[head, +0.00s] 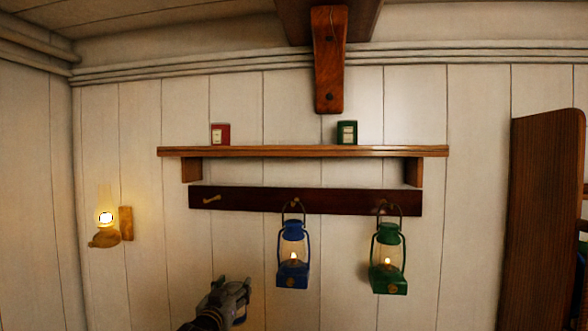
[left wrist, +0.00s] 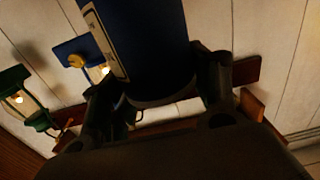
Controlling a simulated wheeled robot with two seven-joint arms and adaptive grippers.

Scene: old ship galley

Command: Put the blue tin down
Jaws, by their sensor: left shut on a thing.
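The blue tin (left wrist: 145,35) fills the upper middle of the left wrist view, with a pale label along its left side. My left gripper (left wrist: 158,88) is shut on it, one finger on each side. My right gripper is not in view.
A wooden shelf (head: 300,152) holds a red tin (head: 220,134) and a green tin (head: 347,133), with bare room between and beside them. Below it, a dark peg rail (head: 245,200) carries a blue lantern (head: 293,274) and a green lantern (head: 388,279). A lit wall lamp (head: 105,238) is at left.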

